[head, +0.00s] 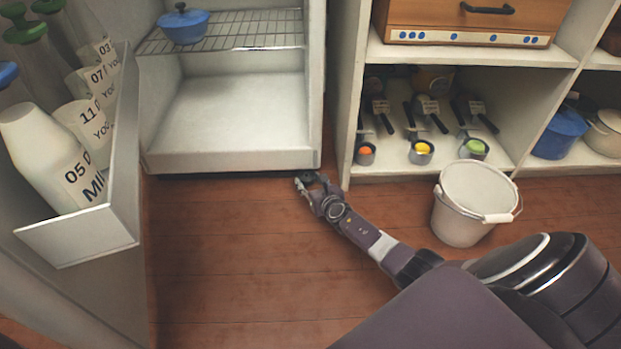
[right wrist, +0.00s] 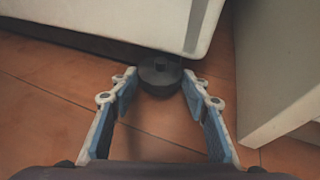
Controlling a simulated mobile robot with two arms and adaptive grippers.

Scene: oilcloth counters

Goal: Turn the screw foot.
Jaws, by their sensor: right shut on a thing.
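The screw foot (right wrist: 160,76) is a dark round disc under the front right corner of the open white fridge (head: 230,160). The fridge's lower edge also shows in the right wrist view (right wrist: 120,18). My right gripper (head: 309,182) is low at the floor by that corner. In the right wrist view its two blue-grey fingers (right wrist: 160,88) close on the foot from both sides at their tips. In the head view the gripper and the fridge corner largely hide the foot. My left gripper is not in view.
A white shelf unit (right wrist: 275,75) stands close to the right of the foot. A white bucket (head: 462,222) stands on the floor beside my right arm. The open fridge door shelf (head: 85,238) holds milk bottles at left. Wooden floor (head: 230,260) before the fridge is clear.

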